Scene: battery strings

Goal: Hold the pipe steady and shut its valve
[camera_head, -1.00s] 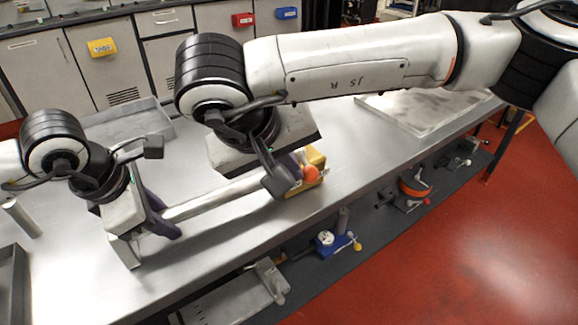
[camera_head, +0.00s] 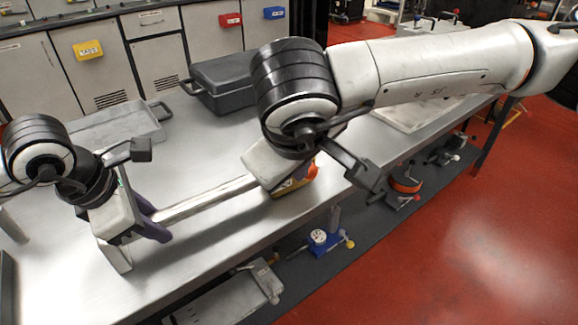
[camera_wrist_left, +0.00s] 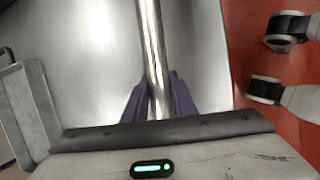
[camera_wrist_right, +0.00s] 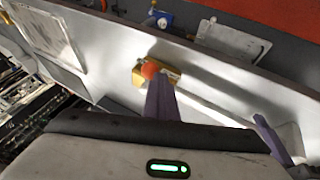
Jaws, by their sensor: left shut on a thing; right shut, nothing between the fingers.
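A shiny metal pipe (camera_head: 205,198) lies over the bench, with a yellow valve block (camera_wrist_right: 172,78) at its far end. An orange ball-shaped knob (camera_wrist_right: 150,70) is on the block. In the head view my right arm partly covers this orange and yellow end (camera_head: 312,171). My left gripper (camera_head: 158,222) is shut on the pipe near its other end; its purple fingers flank the pipe (camera_wrist_left: 154,60) in the left wrist view. My right gripper (camera_wrist_right: 161,88) is shut and empty, its purple fingers right at the knob. I cannot tell whether they touch it.
A grey tray (camera_head: 118,128) and a dark lidded case (camera_head: 222,82) stand at the back of the bench. A flat pale panel (camera_head: 415,112) lies at the right. A lower shelf holds a blue device with a gauge (camera_head: 322,240) and other parts. The bench front is clear.

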